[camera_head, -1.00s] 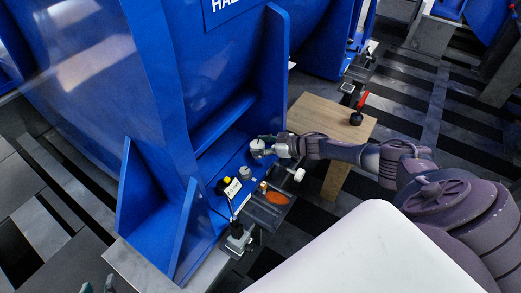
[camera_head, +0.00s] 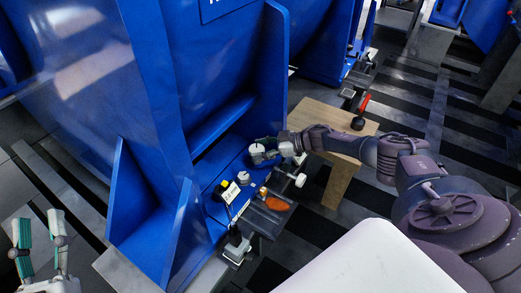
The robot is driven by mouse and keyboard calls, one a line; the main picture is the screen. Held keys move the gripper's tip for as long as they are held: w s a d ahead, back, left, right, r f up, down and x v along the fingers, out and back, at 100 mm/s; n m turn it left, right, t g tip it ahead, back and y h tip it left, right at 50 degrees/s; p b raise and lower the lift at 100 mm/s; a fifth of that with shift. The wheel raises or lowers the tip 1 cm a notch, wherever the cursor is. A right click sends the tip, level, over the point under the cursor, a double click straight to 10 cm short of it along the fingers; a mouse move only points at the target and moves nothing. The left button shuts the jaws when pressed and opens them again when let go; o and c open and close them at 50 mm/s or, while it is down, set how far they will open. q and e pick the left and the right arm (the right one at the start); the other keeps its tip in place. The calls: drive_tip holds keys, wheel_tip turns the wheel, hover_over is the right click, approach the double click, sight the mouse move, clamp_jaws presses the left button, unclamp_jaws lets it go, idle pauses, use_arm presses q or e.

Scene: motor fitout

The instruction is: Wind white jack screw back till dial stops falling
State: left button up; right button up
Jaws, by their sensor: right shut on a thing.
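My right gripper (camera_head: 266,152) reaches in from the right to the blue machine's foot and is shut on a round, white-topped piece (camera_head: 257,150). The fingers partly hide this piece, and I cannot tell whether it is the jack screw. A white knob (camera_head: 300,180) sticks out at the foot's right edge, just below and right of the gripper, apart from it. A yellow-and-black piece with a pale label (camera_head: 230,191) stands on the foot. The dial's reading is too small to make out. My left gripper (camera_head: 40,222) is open and empty at the lower left.
The blue machine (camera_head: 160,100) fills the left and centre. Another white-topped round piece (camera_head: 243,178) sits on its foot. A wooden stand (camera_head: 318,117) with a red-handled tool (camera_head: 361,110) is behind my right arm. A small dark-stemmed device (camera_head: 237,245) stands at the near corner.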

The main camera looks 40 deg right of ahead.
drive_tip(key=shift+w+r, duration=0.15)
drive_tip(key=shift+r, duration=0.05)
drive_tip(key=o, duration=0.9)
drive_tip(key=shift+o, duration=1.3)
drive_tip(key=shift+f, duration=0.1)
